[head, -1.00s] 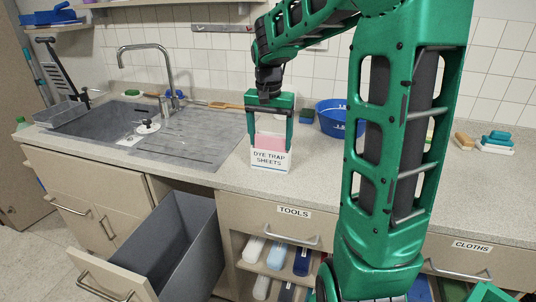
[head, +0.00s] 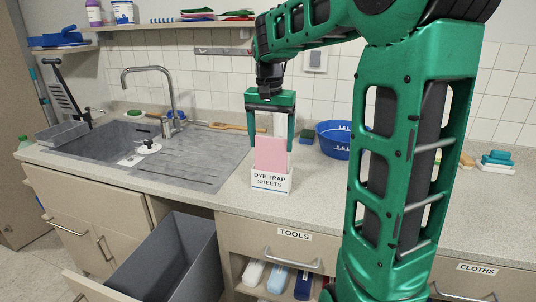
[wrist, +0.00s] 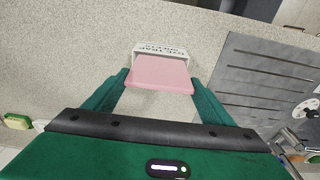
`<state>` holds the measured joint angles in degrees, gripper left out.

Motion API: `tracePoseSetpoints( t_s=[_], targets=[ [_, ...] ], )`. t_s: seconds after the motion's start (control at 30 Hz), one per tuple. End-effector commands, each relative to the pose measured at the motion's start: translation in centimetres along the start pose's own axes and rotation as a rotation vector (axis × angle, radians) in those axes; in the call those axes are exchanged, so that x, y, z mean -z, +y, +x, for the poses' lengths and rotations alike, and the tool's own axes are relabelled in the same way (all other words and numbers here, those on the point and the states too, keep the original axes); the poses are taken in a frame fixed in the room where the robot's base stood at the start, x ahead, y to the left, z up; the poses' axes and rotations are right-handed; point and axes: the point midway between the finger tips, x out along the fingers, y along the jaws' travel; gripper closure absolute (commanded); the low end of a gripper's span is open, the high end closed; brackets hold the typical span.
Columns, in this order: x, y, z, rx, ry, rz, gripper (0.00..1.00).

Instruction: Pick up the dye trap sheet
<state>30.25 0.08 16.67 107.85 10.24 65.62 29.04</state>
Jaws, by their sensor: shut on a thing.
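The dye trap sheet (head: 270,153) is a flat pink sheet. It stands upright, with its lower end inside or behind the front of a white box (head: 270,181) labelled "DYE TRAP SHEETS" on the counter. My gripper (head: 271,144) is above the box, pointing down, shut on the pink sheet. In the wrist view the sheet (wrist: 160,74) spans between the fingertips, and the box (wrist: 161,49) shows beyond it. I cannot tell whether the sheet's bottom edge is clear of the box.
A grey sink (head: 105,150) with a tap and drainboard (head: 195,160) lies left of the box. A blue basin (head: 334,140) stands to the right behind. An open bin drawer (head: 165,262) juts out below the counter. Bare counter (head: 315,185) lies right of the box.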

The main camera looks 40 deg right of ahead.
Motion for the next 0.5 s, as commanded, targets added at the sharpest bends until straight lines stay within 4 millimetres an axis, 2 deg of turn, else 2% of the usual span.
tracePoseSetpoints(
  t_s=[0.37,0.5],
  targets=[
    [1.0,-0.2,-8.3,0.002,0.003,-0.002,0.54],
    [1.3,-0.1,-9.8,-0.002,0.002,-0.002,0.54]
  ],
)
